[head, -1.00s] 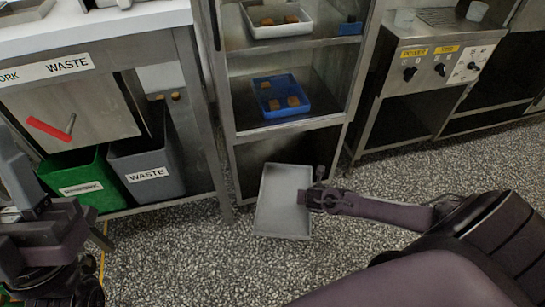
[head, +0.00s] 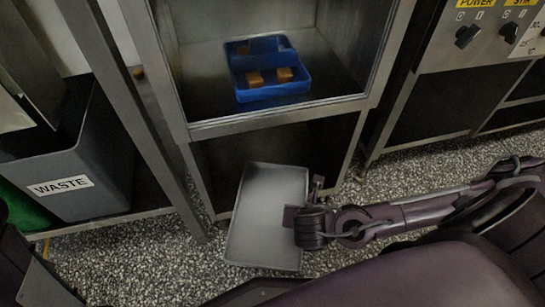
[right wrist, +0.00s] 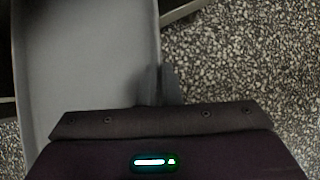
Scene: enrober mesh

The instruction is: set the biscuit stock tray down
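A shallow grey tray (head: 262,215), empty inside, is in front of the rack's bottom opening in the head view; its far end reaches toward the dark space under the lower shelf. I take it to be the biscuit stock tray. My right gripper (head: 296,215) is at the tray's right long side and appears shut on that rim. In the right wrist view the tray (right wrist: 85,60) fills the left, with the finger (right wrist: 160,85) at its edge. I cannot tell whether the tray's underside touches the floor. My left gripper is out of view.
A blue tray (head: 290,92) with several biscuits stands on the rack shelf (head: 330,106) above. A grey waste bin (head: 88,160) is at the left. A control panel (head: 480,40) is at the upper right. Speckled floor (head: 200,262) is open around the tray.

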